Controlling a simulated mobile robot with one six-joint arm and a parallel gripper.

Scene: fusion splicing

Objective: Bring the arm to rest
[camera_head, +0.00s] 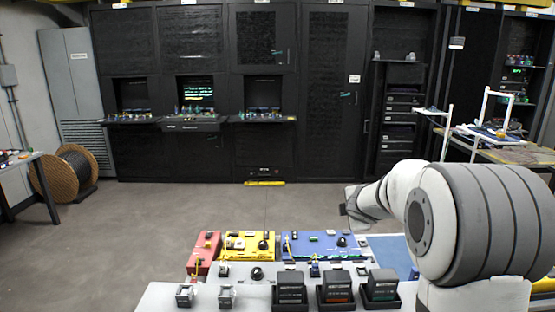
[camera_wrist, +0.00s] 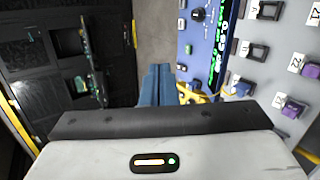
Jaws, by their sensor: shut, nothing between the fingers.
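My gripper (camera_wrist: 157,85) shows in the wrist view as two blue fingers lying side by side, shut with nothing between them. They point out over bare floor, just left of the blue panel (camera_wrist: 204,45). In the head view my arm reaches in from the right with its thick grey-banded joint nearest the camera. Its far end is above the right end of the workbench, beyond the blue panel (camera_head: 325,246); the fingers cannot be made out clearly there.
A red panel (camera_head: 203,252) and a yellow panel (camera_head: 248,253) stand left of the blue one. Several black boxes (camera_head: 336,289) stand on the bench's near edge. Black cabinets (camera_head: 190,152) line the back wall. A cable spool (camera_head: 66,173) stands at left. Open floor (camera_head: 150,215) lies between.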

